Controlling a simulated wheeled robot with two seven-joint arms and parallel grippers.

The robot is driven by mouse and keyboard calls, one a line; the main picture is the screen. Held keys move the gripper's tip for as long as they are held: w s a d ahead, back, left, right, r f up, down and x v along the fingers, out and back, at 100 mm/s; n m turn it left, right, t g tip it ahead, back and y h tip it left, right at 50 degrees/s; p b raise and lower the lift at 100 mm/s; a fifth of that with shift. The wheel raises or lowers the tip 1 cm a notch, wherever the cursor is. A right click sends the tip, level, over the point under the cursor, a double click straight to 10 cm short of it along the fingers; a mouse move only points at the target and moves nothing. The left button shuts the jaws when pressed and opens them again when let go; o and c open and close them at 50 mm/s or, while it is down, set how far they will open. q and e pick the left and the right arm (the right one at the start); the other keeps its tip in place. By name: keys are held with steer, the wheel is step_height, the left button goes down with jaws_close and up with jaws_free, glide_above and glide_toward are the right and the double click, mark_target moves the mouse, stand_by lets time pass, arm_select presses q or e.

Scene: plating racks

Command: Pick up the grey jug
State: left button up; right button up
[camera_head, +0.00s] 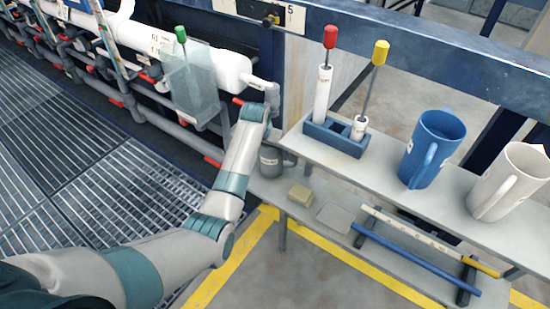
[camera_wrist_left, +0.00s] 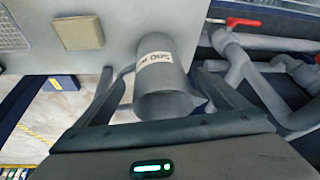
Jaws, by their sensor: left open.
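The grey jug (camera_head: 270,162) stands on the lower shelf below the long bench, partly hidden by my left arm in the head view. In the left wrist view the grey jug (camera_wrist_left: 166,72) fills the middle, with a white "500 ml" label on its side. My left gripper (camera_wrist_left: 165,78) is open, with one finger on each side of the jug. I cannot tell whether the fingers touch it. In the head view, my left wrist (camera_head: 254,112) is just above the jug and the fingertips are hard to make out. My right gripper is not in view.
A tan block (camera_head: 300,194) and a grey pad (camera_head: 335,217) lie beside the jug. On the upper shelf (camera_head: 345,165) are a blue jug (camera_head: 428,150), a white jug (camera_head: 508,182) and a blue holder (camera_head: 335,138) with two tools. Pipes and a red-handled valve (camera_wrist_left: 243,22) are close by.

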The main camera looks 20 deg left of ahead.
arm_select(q)
steer(key=b+x, duration=0.1)
steer(key=x, duration=0.3)
steer(key=shift+w, duration=0.25)
steer(key=shift+w+f, duration=0.15)
steer(key=shift+f, duration=0.15)
steer(key=shift+w+f, duration=0.1)
steer(key=shift+f, duration=0.1)
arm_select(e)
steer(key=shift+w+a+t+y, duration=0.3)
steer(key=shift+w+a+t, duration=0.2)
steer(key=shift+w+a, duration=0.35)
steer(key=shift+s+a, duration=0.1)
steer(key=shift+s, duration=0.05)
arm_select(q)
steer(key=shift+r, duration=0.1)
steer(key=c, duration=1.9)
steer(key=shift+o, duration=0.2)
